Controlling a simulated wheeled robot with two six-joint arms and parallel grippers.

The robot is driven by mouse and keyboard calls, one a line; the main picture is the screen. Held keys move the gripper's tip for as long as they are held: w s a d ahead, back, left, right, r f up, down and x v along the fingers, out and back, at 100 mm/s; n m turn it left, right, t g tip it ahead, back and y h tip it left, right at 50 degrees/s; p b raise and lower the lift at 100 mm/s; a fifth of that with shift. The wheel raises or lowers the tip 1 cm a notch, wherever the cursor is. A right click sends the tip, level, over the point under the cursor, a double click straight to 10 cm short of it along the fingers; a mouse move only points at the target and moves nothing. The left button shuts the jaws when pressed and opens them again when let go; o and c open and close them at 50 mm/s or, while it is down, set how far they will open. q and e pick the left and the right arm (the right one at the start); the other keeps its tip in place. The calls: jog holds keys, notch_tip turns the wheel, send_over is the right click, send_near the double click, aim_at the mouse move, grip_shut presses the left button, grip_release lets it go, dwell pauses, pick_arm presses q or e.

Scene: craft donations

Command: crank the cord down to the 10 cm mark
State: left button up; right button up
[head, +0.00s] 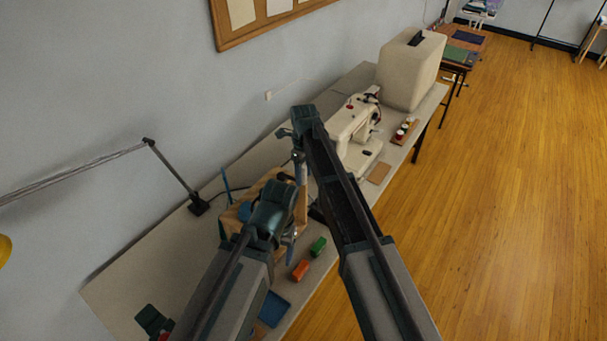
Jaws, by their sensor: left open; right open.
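A wooden stand (262,183) with blue parts is on the long table, mostly hidden behind my arms. I cannot make out a crank, a cord or a 10 cm mark. My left gripper (284,232) is the lower one, in front of the stand, and is open. My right gripper (299,160) is just above and beyond it, at the stand's far side, and is open. Neither visibly holds anything. Whether either touches the stand cannot be told.
A white sewing machine (353,130) and its cream cover (411,70) stand farther along the table (125,283). Green (318,246) and orange (301,270) blocks and a blue tray (273,308) lie near the front edge. A lamp (177,173) stands by the wall. The wooden floor at right is clear.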

notch_tip(320, 180, up, 13)
jog(key=p, duration=1.2)
jog(key=shift+r+p, duration=0.15)
jog(key=shift+p, duration=0.25)
jog(key=n, duration=0.6)
jog(key=shift+d+n, duration=0.1)
jog(key=shift+n, duration=0.3)
notch_tip(320, 180, down, 14)
jog(key=b, duration=1.4)
